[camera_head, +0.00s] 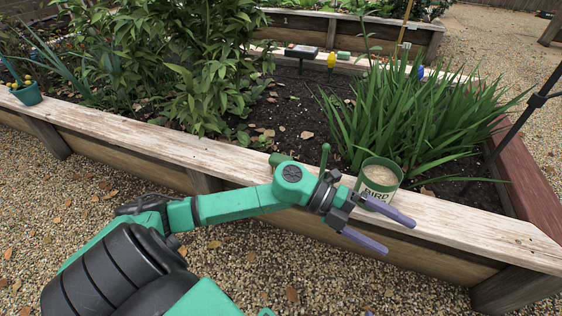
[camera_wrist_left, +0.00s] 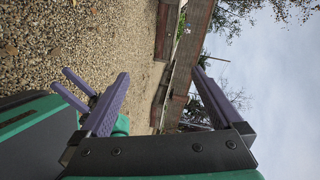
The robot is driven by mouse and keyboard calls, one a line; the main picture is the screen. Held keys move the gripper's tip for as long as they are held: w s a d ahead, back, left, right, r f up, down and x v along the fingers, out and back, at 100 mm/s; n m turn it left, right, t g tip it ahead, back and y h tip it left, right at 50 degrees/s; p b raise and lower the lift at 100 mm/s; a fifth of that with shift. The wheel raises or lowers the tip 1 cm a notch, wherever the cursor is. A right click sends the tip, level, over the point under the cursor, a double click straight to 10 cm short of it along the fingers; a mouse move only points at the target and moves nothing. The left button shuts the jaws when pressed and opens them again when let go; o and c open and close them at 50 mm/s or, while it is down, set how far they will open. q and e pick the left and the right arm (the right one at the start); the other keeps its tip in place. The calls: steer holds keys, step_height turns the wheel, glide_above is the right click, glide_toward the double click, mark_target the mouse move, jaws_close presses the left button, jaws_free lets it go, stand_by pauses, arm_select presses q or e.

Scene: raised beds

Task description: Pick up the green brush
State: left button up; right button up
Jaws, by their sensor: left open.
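A green upright stick (camera_head: 325,157) stands just behind my left wrist in the head view, and a small green piece (camera_head: 279,158) shows behind my forearm on the near wooden ledge. I cannot tell whether either belongs to the brush; my arm hides what lies between. My left gripper (camera_head: 378,228) is open and empty, its purple fingers pointing right, in front of the ledge and the seed can. The same gripper (camera_wrist_left: 163,98) shows in the left wrist view with nothing between its fingers. My right gripper (camera_wrist_left: 70,88) shows at the left there, its two fingers apart.
A green-and-white can (camera_head: 379,184) marked "BIRD" stands on the ledge (camera_head: 465,225) close to my left fingers. A yellow item (camera_head: 331,60) and a dark box (camera_head: 301,51) lie farther back. Gravel in front is clear.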

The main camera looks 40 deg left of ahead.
arm_select(q)
steer(key=w+a+f+m+g+y, duration=0.1)
steer(key=w+a+f+m+y, duration=0.15)
steer(key=a+y, duration=0.4)
steer(key=n+t+y, duration=0.1)
steer(key=t+y, duration=0.1)
steer(key=y, duration=0.8)
glide_toward(280, 159)
steer(key=b+x, duration=0.5)
steer(key=x, duration=0.4)
arm_select(e)
step_height(280, 159, down, 5)
steer(key=t, duration=0.1)
arm_select(q)
steer(key=b+x, duration=0.1)
steer(key=x, duration=0.2)
steer(key=c, duration=1.1)
steer(key=shift+o, duration=0.2)
arm_select(e)
steer(key=w+r+t, duration=0.4)
steer(key=w+r, duration=0.5)
steer(key=r, duration=0.2)
steer(key=shift+d, duration=0.3)
arm_select(q)
steer(key=shift+r, duration=0.15)
